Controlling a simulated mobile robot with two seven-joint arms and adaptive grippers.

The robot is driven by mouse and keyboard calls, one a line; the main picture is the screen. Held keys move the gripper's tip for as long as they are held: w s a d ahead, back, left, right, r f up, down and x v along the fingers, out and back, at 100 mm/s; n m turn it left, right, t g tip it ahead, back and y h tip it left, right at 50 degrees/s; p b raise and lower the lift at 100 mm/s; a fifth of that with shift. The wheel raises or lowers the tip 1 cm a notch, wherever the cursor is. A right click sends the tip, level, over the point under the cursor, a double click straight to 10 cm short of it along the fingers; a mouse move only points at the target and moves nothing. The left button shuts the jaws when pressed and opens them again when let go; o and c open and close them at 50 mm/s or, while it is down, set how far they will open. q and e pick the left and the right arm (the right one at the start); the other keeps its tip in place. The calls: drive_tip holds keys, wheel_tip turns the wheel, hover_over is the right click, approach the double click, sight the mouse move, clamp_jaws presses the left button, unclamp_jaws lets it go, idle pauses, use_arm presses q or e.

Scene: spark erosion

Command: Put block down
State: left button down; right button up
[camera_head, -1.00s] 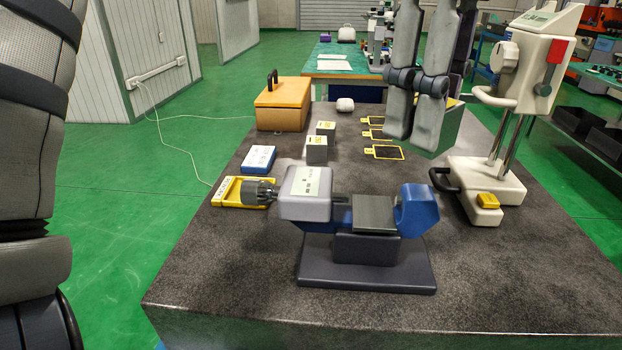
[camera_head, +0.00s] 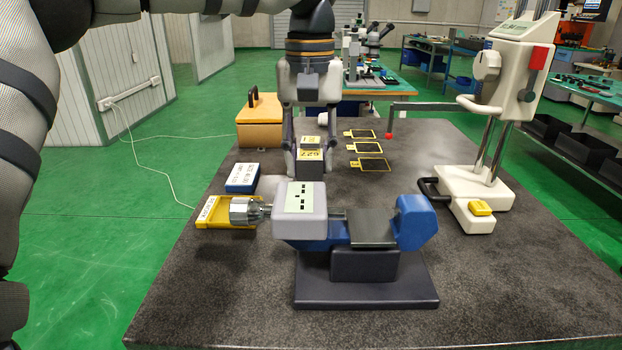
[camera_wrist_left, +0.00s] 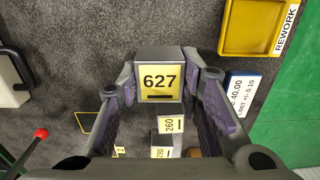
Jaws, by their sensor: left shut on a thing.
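My left gripper (camera_head: 307,168) points down over the table and is shut on a grey block (camera_head: 311,167) with a yellow label reading 627. In the left wrist view the block (camera_wrist_left: 160,82) sits between both fingers, label facing the camera. Two smaller-looking labelled blocks, one reading 260 (camera_wrist_left: 170,125), stand in a row beyond it. One labelled block (camera_head: 312,142) also shows behind the held block in the head view. The held block's underside is hidden by the grey-blue fixture, so I cannot tell whether it touches the table. My right gripper is not in view.
The grey-blue fixture (camera_head: 365,262) stands in front. Left are a yellow REWORK tray (camera_head: 214,221), a blue-and-white limit block (camera_head: 242,178) and an orange case (camera_head: 259,128). A white gauge (camera_head: 474,185) holds a red-tipped arm (camera_head: 389,136).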

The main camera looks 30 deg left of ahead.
sight(308, 178)
use_arm(q)
drive_tip(key=f, duration=0.1)
drive_tip(key=w+f, duration=0.1)
drive_tip(key=a+f, duration=0.1)
drive_tip(key=f, duration=0.1)
drive_tip(key=shift+w+a+f, duration=0.1)
drive_tip(key=shift+w, duration=0.05)
drive_tip(key=shift+f, duration=0.3)
drive_tip(key=c, duration=1.1)
unclamp_jaws()
drive_tip(key=shift+f, duration=0.15)
wheel_tip(308, 178, up, 12)
drive_tip(key=shift+r, duration=0.15)
